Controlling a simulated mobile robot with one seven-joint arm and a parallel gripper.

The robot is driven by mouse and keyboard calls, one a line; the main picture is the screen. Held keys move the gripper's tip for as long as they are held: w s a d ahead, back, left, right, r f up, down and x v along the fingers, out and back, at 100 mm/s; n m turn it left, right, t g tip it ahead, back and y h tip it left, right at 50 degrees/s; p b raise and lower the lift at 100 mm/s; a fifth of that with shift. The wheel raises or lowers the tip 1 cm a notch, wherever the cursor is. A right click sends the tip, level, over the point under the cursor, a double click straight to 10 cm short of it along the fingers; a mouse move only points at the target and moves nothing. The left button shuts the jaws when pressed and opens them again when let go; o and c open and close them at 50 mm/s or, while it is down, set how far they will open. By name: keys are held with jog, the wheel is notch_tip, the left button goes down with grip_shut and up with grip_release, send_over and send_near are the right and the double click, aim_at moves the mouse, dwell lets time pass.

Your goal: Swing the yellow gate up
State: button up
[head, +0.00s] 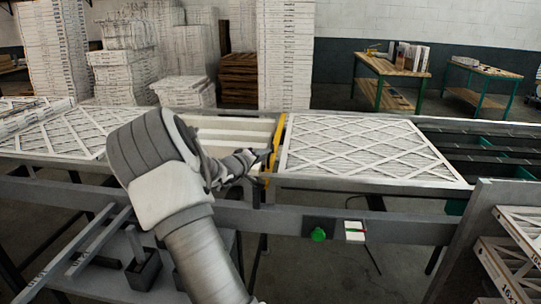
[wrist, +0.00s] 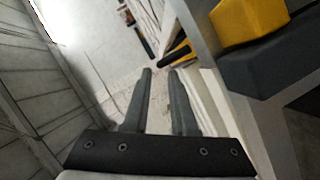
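The yellow gate (head: 278,138) is a narrow bar lying low across the conveyor, against the left edge of a framed filter. In the wrist view, a yellow block (wrist: 248,20) on a dark grey part fills the upper right, and a smaller yellow piece (wrist: 179,52) shows beyond the fingertips; I cannot tell which parts of the gate these are. My gripper (head: 264,154) is just left of the gate's near part; in the head view I cannot tell whether they touch. In the wrist view my gripper (wrist: 161,71) has its two fingers apart with nothing between them.
A framed filter (head: 360,148) lies on the conveyor right of the gate, and more filters (head: 60,135) lie to the left. A grey rail (head: 380,227) with a green button (head: 318,235) runs along the front. Stacked filters and two worktables stand behind.

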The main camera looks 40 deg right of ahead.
jog(key=x, duration=0.6)
jog(key=shift+c, duration=0.3)
grip_shut()
jog(key=shift+b, duration=0.3)
dwell(0.8)
